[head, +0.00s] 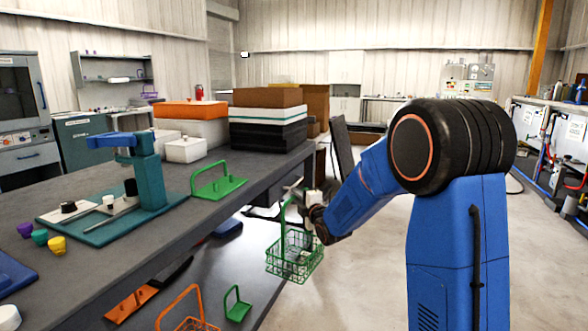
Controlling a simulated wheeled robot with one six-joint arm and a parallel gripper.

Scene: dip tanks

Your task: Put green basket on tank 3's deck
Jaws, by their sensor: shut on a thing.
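The green wire basket (295,262) hangs from my gripper (303,203) by its tall handle, beside the right edge of the dark bench and over the floor. My gripper is shut on the handle; its fingertips are small and partly hidden by my wrist. Something pale shows inside the basket, too small to name. The basket looks about upright. I cannot make out any tank number, so tank 3 and its deck cannot be picked out in this view.
The bench (262,172) carries a green handled piece (218,184), a blue-and-teal press (148,170), small cups and stacked boxes (268,115). Below are an orange basket (185,322) and a small green handled piece (237,306). Floor at right is open.

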